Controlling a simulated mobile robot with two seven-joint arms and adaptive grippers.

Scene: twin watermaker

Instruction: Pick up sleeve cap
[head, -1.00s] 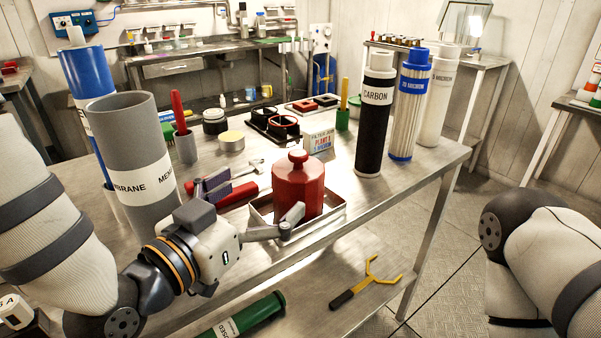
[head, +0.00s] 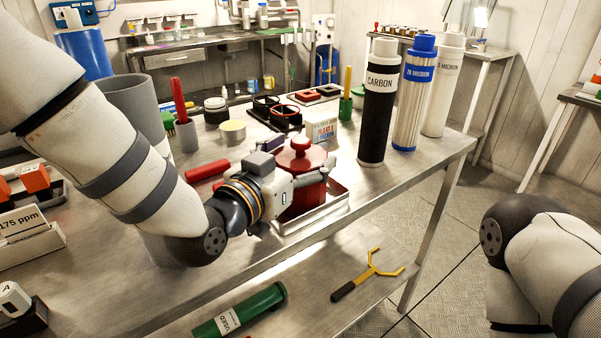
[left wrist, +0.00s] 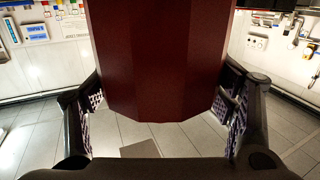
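The sleeve cap looks to be the red faceted block with a round knob (head: 301,193), standing upright in a shallow metal tray (head: 326,212) on the steel bench. It fills the upper middle of the left wrist view as a dark red body (left wrist: 160,60). My left gripper (head: 311,178) is at the cap's upper part, coming from the left. In the left wrist view its fingers are spread, one on each side of the red body, with no clear grip on it. My left gripper hides part of the cap's left side. My right gripper is out of view; only my right arm shows.
A black carbon cartridge (head: 377,110) and a blue-banded cartridge (head: 413,100) stand right of the tray. A small sign (head: 321,131) stands close behind the cap. A grey cylinder (head: 135,98) is at left, partly behind my arm. A yellow-pronged tool (head: 372,273) lies on the lower shelf.

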